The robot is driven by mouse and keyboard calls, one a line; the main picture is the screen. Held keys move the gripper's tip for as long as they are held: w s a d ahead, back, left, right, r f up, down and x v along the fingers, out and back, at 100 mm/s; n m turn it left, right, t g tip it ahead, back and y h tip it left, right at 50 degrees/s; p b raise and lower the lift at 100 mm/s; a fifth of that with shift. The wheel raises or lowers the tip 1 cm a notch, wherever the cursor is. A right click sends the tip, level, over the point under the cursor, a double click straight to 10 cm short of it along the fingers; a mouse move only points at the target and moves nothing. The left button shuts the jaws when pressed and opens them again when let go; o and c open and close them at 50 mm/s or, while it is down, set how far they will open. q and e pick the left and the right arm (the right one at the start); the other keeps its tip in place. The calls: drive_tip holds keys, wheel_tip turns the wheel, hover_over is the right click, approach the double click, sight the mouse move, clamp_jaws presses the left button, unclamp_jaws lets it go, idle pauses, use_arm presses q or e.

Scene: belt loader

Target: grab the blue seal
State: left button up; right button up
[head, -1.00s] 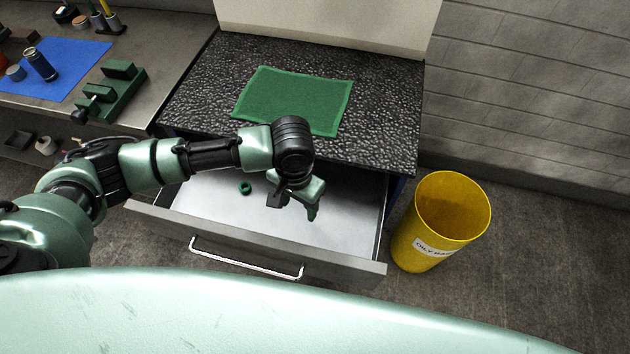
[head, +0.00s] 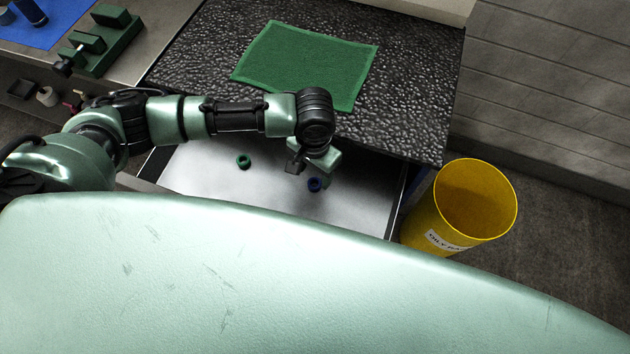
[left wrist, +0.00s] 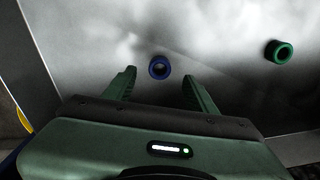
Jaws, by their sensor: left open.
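The blue seal (head: 314,184) is a small dark-blue ring lying on the floor of the open drawer (head: 190,178). In the left wrist view the blue seal (left wrist: 159,67) shows just beyond the fingertips, in line with the gap between them. My left gripper (head: 308,168) is open and empty, over the drawer close to the seal. Its two green fingers (left wrist: 160,82) stand apart on either side in the left wrist view. How high the fingertips are above the seal I cannot tell. My right gripper is not in view.
A green ring (head: 243,162) lies in the drawer left of the blue seal, and shows in the wrist view (left wrist: 278,52). A green mat (head: 305,62) lies on the black textured top above. A yellow bin (head: 470,205) stands right of the drawer.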

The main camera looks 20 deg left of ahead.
sight(314, 180)
use_arm(q)
wheel_tip(314, 180, down, 5)
drive_tip(key=shift+r, duration=0.1)
clamp_jaws()
drive_tip(key=shift+r, duration=0.15)
